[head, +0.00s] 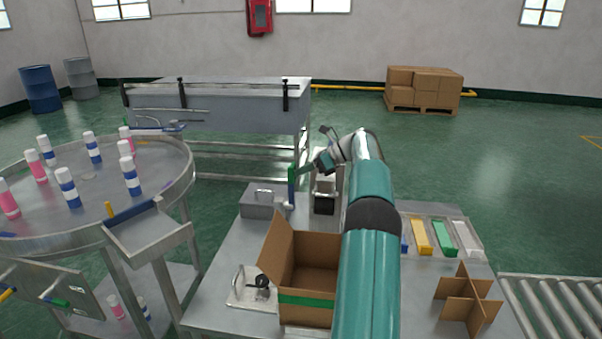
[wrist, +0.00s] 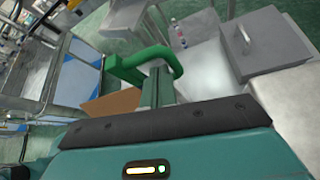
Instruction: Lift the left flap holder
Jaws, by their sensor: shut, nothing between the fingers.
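My gripper (head: 308,167) is shut and empty, reaching over the back of the metal table. Just left of its tip stands a slim upright piece, green above (head: 291,173) and blue below; I cannot tell for sure that it is the left flap holder. In the wrist view a green hooked piece (wrist: 128,66) shows beside a grey finger-like part (wrist: 165,88); whether they touch is unclear. The open cardboard box (head: 312,248) has a green band, and its left flap is raised. My arm hides part of the box's right side.
A grey lidded box (head: 262,203) with a handle stands left of the gripper, and also shows in the wrist view (wrist: 262,45). Coloured bins (head: 420,237), a cardboard divider (head: 466,297) and a roller conveyor (head: 550,305) lie right.

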